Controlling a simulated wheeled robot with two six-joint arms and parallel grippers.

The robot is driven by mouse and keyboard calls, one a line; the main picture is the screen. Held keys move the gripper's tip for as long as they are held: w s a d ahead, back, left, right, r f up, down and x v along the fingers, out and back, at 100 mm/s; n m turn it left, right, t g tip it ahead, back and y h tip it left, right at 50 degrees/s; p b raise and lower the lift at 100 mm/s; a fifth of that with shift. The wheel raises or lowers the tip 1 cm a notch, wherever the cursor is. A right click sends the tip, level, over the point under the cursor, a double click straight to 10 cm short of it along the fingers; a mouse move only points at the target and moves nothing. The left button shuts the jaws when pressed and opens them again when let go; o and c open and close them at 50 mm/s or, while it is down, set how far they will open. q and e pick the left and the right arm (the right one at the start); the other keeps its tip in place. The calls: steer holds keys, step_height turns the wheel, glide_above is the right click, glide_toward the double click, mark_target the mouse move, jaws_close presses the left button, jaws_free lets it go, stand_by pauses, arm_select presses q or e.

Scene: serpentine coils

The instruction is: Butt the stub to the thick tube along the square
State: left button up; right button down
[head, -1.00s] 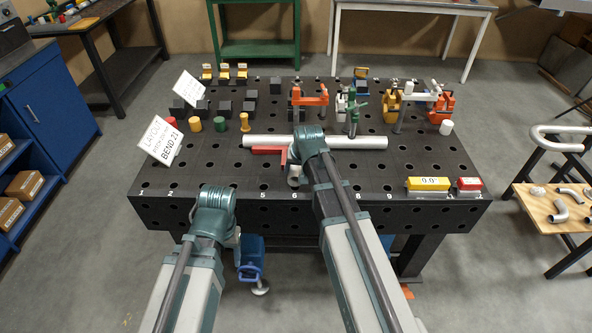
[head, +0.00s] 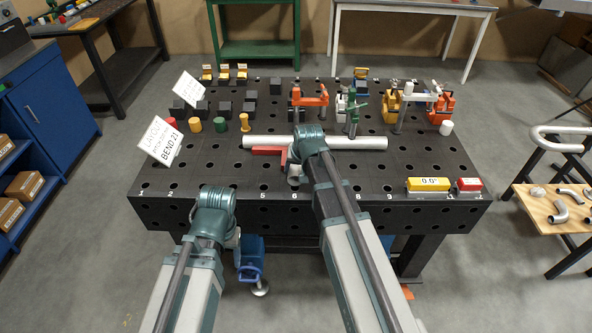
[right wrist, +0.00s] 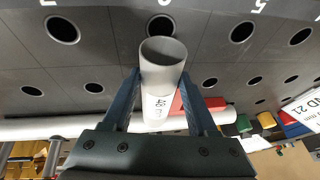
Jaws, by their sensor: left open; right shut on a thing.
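The thick tube (head: 350,142) is a long pale pipe lying left to right across the middle of the perforated table; it also shows in the right wrist view (right wrist: 45,128). The red square (head: 267,150) lies against its near side, and its red part (right wrist: 176,106) shows beside the stub. The stub (right wrist: 160,85) is a short, open-ended pale tube with a printed label. My right gripper (right wrist: 162,88) is shut on the stub, which points crosswise to the tube. Whether its far end touches the tube is hidden. My left gripper (head: 234,238) hangs at the front table edge, fingers mostly hidden.
Orange (head: 312,99) and green (head: 353,113) clamps stand behind the tube. Coloured pegs (head: 219,124), dark blocks and a BEND 21 sign (head: 161,140) are at the left. A yellow level (head: 428,185) and a red block (head: 469,185) sit front right. The front left is clear.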

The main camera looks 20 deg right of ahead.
steer(key=shift+w, duration=0.1)
steer(key=shift+c, duration=0.5)
jaws_free()
steer(key=p+v, duration=1.2)
steer(key=v, duration=0.2)
steer(key=shift+p, duration=0.3)
steer(key=shift+f, duration=0.1)
